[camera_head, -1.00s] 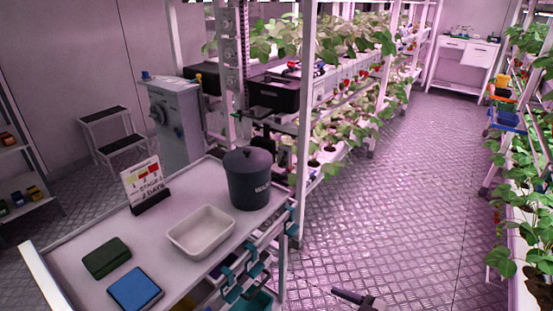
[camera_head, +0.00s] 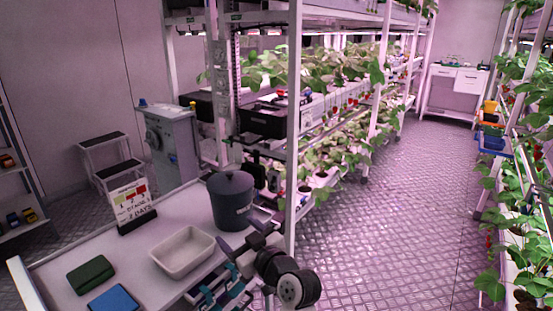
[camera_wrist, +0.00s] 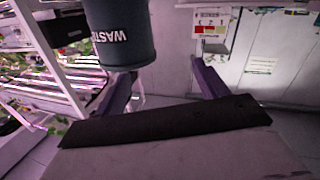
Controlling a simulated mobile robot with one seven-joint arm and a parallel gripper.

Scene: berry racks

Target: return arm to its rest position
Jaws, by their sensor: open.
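My arm and gripper (camera_head: 252,240) show at the lower middle of the head view, beside the right edge of the white cart top (camera_head: 150,247). The gripper is close to the dark waste bin (camera_head: 232,208). In the wrist view my gripper (camera_wrist: 163,73) has its two dark fingers well apart, with nothing between them. The bin (camera_wrist: 120,42) fills the upper left there, lettered "WASTE". I cannot tell the exact gap between gripper and bin.
A white tray (camera_head: 183,252), a green box (camera_head: 90,273), a blue box (camera_head: 115,300) and a sign (camera_head: 132,203) stand on the cart. Plant racks (camera_head: 340,110) stand behind it. The aisle floor (camera_head: 400,220) to the right is clear.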

